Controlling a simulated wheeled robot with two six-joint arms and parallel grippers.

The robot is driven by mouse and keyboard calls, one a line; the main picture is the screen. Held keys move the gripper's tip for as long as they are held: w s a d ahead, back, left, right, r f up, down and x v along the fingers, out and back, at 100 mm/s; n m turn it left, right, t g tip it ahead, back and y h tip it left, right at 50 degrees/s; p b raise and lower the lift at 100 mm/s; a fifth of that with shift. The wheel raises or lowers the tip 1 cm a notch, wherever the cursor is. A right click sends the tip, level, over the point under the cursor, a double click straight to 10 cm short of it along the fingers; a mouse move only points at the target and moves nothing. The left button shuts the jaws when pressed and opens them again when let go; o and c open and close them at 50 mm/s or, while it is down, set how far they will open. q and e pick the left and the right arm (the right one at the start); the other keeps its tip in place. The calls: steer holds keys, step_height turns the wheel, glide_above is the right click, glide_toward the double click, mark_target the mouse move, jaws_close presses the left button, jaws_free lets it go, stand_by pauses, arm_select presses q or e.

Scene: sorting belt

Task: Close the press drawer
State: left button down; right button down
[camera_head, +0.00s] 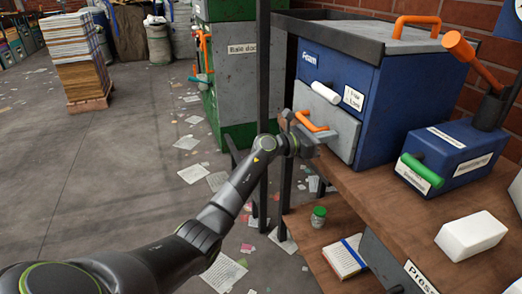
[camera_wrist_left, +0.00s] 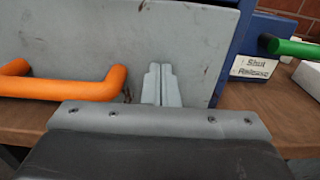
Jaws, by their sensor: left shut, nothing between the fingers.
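A blue cabinet (camera_head: 385,75) labelled "Foam" stands on the wooden bench. Its grey front panel (camera_head: 338,122) has an orange bar handle (camera_head: 311,121); how far the panel stands out is hard to tell. My left gripper (camera_head: 309,146) is at the lower part of this panel. In the left wrist view its fingers (camera_wrist_left: 162,85) are shut together and empty in front of the grey panel (camera_wrist_left: 195,50), right of the orange handle (camera_wrist_left: 65,82). I cannot tell whether the fingertips touch it. A label starting "Press" (camera_head: 420,278) is on the bench front, cut off. My right gripper is not in view.
A smaller blue box (camera_head: 450,153) with a green handle (camera_head: 422,170) and a white block (camera_head: 471,236) stand on the bench (camera_head: 400,215) to the right. A green-lidded jar (camera_head: 319,216) and a book (camera_head: 344,256) lie below. Papers litter the floor at left.

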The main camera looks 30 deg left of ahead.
arm_select(q)
steer(key=v, duration=1.7)
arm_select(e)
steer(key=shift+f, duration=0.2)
arm_select(q)
steer(key=shift+s+a+f, duration=0.15)
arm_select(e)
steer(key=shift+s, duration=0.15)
